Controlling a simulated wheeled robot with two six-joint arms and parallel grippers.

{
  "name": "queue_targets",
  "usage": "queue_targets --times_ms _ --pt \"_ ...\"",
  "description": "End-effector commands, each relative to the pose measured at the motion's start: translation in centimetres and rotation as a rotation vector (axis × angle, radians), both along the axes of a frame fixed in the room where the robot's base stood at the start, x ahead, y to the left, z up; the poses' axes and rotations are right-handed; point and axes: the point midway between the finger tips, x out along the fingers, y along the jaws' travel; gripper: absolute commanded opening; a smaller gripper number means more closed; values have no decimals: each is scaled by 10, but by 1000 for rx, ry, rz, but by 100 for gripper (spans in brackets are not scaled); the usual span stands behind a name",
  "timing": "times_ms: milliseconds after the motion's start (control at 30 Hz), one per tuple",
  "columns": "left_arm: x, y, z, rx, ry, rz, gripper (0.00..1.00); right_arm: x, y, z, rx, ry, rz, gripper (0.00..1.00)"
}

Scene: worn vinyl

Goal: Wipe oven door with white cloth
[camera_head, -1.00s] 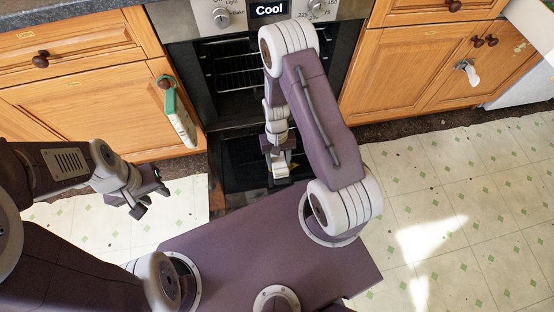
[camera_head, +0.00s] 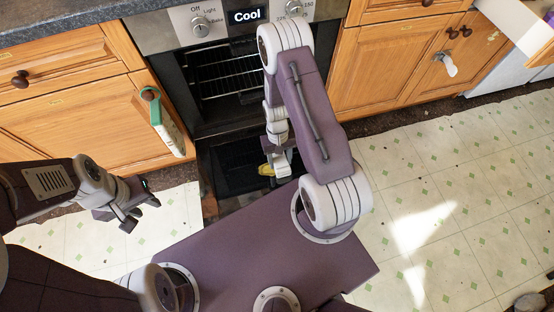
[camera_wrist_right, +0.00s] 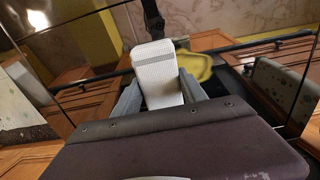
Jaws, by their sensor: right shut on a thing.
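The oven (camera_head: 218,75) has its door (camera_head: 228,172) folded down open, a dark panel low in front of the cavity. My right gripper (camera_head: 278,163) is over the right part of the door. In the right wrist view, it is shut on a white, textured cloth (camera_wrist_right: 156,72), which looks like a small folded pad. My right arm hides part of the door, and I cannot tell whether the cloth touches it. A yellow patch or thing (camera_head: 266,170) shows beside the gripper at the door. My left gripper (camera_head: 137,209) is open and empty above the floor at left.
Wooden cabinets (camera_head: 75,120) flank the oven. A green-and-white item (camera_head: 160,120) hangs from a left cabinet knob, and a white item (camera_head: 447,64) from a right one. The tiled floor (camera_head: 440,180) at right is clear, apart from a grey object (camera_head: 528,303) at the bottom corner.

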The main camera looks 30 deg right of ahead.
Motion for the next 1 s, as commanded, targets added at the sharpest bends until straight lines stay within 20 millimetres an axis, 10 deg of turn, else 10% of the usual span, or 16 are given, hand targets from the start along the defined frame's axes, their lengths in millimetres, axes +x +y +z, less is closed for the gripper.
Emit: queue_targets --times_ms 1000 --pt "0 0 8 0 0 0 36 -11 -42 0 0 1 0 17"
